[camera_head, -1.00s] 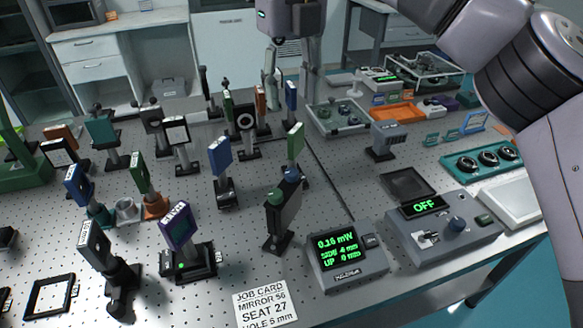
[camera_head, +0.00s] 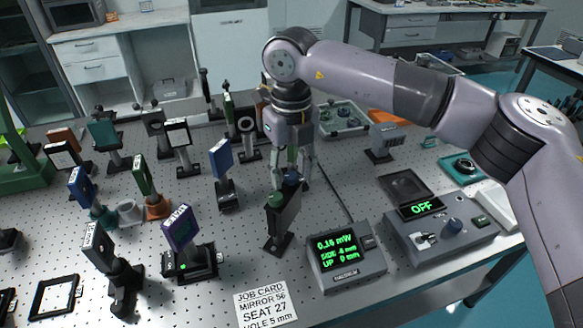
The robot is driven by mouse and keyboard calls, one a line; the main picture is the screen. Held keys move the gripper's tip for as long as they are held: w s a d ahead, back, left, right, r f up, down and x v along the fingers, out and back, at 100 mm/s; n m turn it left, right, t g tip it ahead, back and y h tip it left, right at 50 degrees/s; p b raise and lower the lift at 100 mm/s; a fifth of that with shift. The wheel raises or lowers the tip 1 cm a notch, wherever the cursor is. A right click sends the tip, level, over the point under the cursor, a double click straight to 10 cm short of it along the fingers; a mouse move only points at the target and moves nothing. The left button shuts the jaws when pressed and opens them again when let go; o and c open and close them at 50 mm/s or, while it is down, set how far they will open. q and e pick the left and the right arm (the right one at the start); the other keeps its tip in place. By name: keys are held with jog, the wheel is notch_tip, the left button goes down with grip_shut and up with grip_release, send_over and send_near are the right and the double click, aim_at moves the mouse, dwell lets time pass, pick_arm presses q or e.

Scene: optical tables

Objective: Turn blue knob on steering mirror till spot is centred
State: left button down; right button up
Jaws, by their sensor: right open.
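The steering mirror (camera_head: 283,222) is a dark upright mount on the perforated table. A green knob (camera_head: 275,199) and a blue knob (camera_head: 291,176) sit on its top, the blue one farther back. My right gripper (camera_head: 292,167) points down, open, with its fingertips around or just behind the blue knob; I cannot tell whether they touch it. The power meter (camera_head: 343,257) shows 0.16 mW, a SIDE reading of about 4 mm, its sign unclear, and UP 0 mm. No light spot is visible. My left gripper is out of view.
Several mounted optics stand to the left, including a blue-framed one (camera_head: 221,160) near the mirror. A control box (camera_head: 440,232) reading OFF stands right of the meter. A job card (camera_head: 265,304) lies in front. Bare table lies between the mirror and the front-left mounts.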

jog(key=shift+c, duration=0.3)
grip_shut()
dwell(0.3)
